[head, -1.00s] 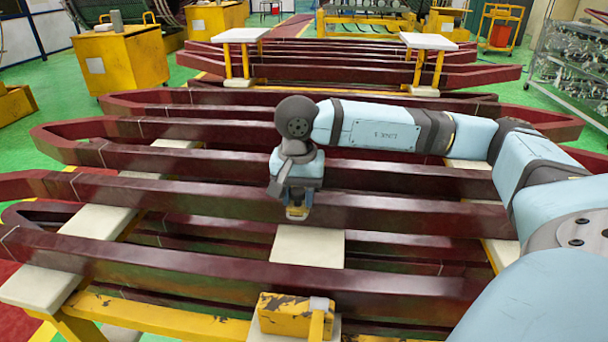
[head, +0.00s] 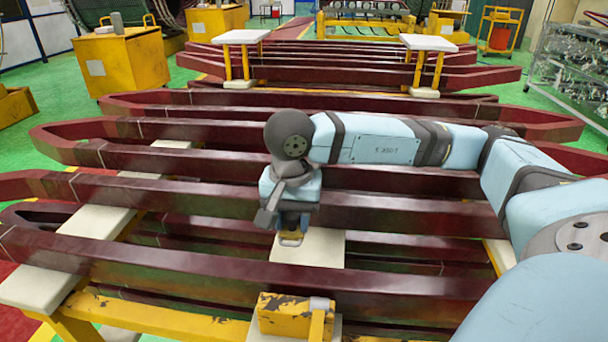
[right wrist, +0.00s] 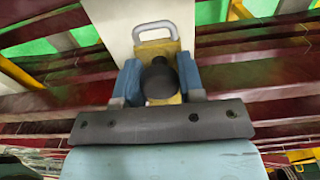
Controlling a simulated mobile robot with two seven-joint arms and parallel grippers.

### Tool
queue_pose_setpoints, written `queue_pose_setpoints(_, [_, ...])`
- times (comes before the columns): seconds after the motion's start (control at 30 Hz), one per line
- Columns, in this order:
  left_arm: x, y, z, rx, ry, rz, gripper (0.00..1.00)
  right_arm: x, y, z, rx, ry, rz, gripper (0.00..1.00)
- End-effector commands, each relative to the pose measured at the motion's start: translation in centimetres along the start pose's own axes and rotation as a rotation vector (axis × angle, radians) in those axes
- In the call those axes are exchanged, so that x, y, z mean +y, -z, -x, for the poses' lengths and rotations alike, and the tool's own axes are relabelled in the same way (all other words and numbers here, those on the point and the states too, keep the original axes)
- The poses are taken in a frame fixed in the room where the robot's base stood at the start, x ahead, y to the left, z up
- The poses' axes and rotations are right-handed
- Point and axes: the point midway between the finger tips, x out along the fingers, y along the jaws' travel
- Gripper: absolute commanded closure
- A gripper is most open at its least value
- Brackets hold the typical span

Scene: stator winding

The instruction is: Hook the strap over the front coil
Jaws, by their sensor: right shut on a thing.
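My right gripper (head: 291,228) points down over the white support board (head: 322,247), behind the dark red front coil (head: 190,271). Its blue fingers are shut on a yellow piece with a pale metal loop, which I take to be the strap (head: 291,240). In the right wrist view the strap's loop (right wrist: 155,26) sticks out past the fingers, over the white board. A dark round part covers much of its yellow body. The strap appears apart from the front coil, though contact with the board is unclear. My left gripper is not in view.
More dark red coils (head: 150,191) lie in rows behind, on white boards over yellow frames. A chipped yellow block (head: 281,314) stands in front of the front coil. Two white-topped yellow stands (head: 240,36) rise farther back.

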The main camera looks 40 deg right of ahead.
Motion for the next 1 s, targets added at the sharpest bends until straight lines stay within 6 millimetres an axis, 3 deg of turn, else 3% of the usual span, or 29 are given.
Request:
queue_pose_setpoints(0.43, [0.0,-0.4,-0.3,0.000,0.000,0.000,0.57,0.0,-3.1,0.0,-0.001,0.001,0.003,0.88])
queue_pose_setpoints(1.0, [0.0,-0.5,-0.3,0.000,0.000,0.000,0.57,0.0,-4.1,0.0,0.000,0.000,0.002,0.88])
